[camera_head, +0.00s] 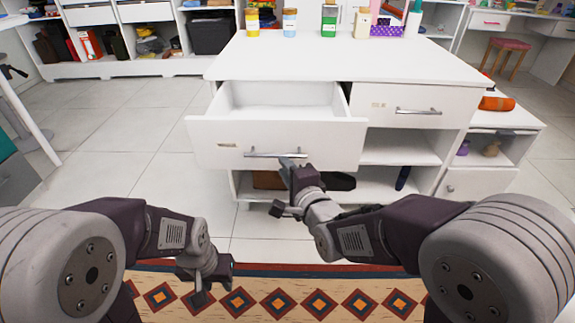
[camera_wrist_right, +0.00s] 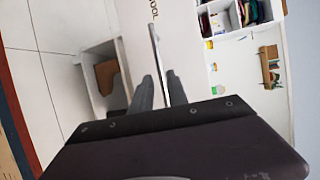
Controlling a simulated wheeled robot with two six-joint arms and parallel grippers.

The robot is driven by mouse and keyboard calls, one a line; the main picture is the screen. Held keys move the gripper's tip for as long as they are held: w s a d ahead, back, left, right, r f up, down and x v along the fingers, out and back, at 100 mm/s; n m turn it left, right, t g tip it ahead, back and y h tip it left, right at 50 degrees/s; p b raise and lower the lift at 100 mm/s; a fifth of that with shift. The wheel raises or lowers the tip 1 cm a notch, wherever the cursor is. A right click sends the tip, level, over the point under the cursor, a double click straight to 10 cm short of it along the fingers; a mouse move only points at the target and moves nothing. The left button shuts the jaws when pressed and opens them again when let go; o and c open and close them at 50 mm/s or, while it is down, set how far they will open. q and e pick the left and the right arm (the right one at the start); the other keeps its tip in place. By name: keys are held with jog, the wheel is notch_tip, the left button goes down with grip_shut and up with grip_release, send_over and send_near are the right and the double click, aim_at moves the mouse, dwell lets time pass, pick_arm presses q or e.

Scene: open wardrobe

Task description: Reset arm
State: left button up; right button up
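The left drawer (camera_head: 285,145) of a white cabinet is pulled out and looks empty inside. My right gripper (camera_head: 291,163) is at the drawer's silver handle (camera_head: 262,155), near its right end. In the right wrist view, the handle (camera_wrist_right: 155,45) runs between the two fingers of the right gripper (camera_wrist_right: 160,85). Whether they press on it cannot be told. My left gripper (camera_head: 203,292) hangs low over the patterned rug, away from the cabinet, with nothing seen in it. Its fingers are small and partly hidden.
Several bottles (camera_head: 289,22) stand at the back of the white cabinet top (camera_head: 345,62). The right drawer (camera_head: 410,105) is shut. Open shelves (camera_head: 395,150) lie below the drawers. Tiled floor (camera_head: 110,155) is clear on the left. A rug (camera_head: 280,300) lies in front.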

jog(key=shift+s+d+r, duration=0.1)
jog(key=shift+s+d, duration=0.15)
jog(key=shift+s, duration=0.4)
